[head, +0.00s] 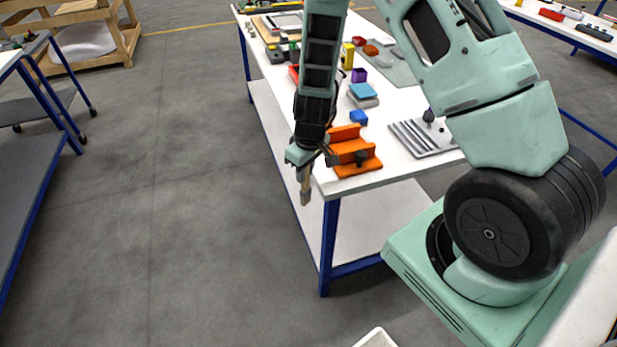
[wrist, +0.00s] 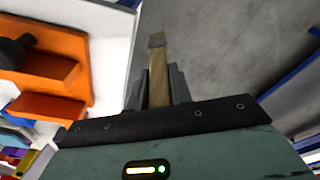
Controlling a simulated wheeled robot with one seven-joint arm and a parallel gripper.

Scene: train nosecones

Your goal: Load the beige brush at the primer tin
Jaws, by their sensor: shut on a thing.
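My gripper (head: 304,170) is shut on the beige brush (head: 305,190). The brush hangs down, slightly tilted, over the floor just off the near left corner of the white table (head: 375,182). In the wrist view the brush (wrist: 158,75) sticks out from between the two fingers (wrist: 158,90), with a grey-brown tip at its far end. I cannot make out a primer tin for certain in either view.
An orange stepped holder (head: 352,150) stands at the table's near corner, close beside my gripper. A grey slotted rack (head: 422,138) and several coloured blocks lie farther back. A dark cart (head: 25,165) stands at the left. The floor between is clear.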

